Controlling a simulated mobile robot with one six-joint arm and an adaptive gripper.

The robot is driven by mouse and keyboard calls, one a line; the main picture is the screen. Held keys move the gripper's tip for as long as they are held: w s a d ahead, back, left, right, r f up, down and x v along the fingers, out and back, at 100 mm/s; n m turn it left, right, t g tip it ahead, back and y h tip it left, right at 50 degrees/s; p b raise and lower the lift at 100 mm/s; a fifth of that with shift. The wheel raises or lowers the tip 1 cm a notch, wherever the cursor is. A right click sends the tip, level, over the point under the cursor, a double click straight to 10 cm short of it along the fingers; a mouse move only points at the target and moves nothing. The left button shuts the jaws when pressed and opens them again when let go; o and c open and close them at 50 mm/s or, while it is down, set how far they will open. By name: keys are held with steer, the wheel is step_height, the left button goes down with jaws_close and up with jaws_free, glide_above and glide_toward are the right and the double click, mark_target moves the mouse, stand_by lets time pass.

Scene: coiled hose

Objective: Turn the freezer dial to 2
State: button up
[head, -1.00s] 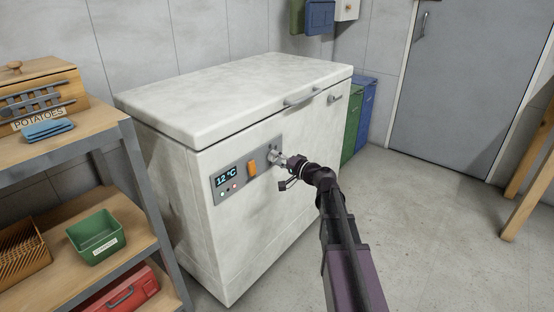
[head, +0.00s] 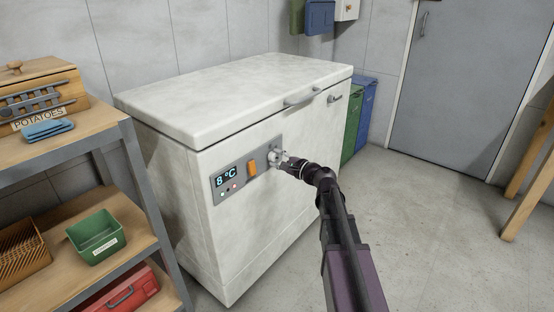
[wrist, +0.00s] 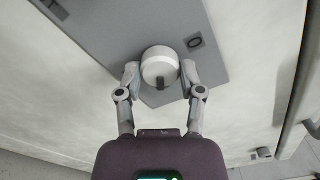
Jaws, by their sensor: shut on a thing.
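The white chest freezer (head: 235,185) stands with its lid closed. Its grey control panel (head: 228,172) has a display (head: 226,176) that reads 8 °C and an orange switch (head: 252,168). The freezer dial (wrist: 160,67) is a round white knob with a dark mark on its rim, pointing toward the bottom of the wrist view. My gripper (wrist: 160,76) is shut on the dial, with one finger on each side of it. In the head view my gripper (head: 279,159) covers most of the dial. The numbers around the dial cannot be read.
A wooden shelf unit (head: 128,148) with a green bin (head: 96,238) and a red toolbox (head: 122,296) stands at the left. Green (head: 352,125) and blue (head: 367,112) bins stand behind the freezer's right end.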

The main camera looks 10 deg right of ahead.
stand_by(0.3)
steer(key=o, duration=1.2)
steer(key=shift+c, duration=0.2)
steer(key=shift+s+d, duration=0.1)
steer(key=shift+s, duration=0.05)
steer(key=v, duration=1.1)
steer(key=shift+s+d, duration=0.2)
steer(key=shift+s, duration=0.05)
steer(key=shift+a, duration=0.1)
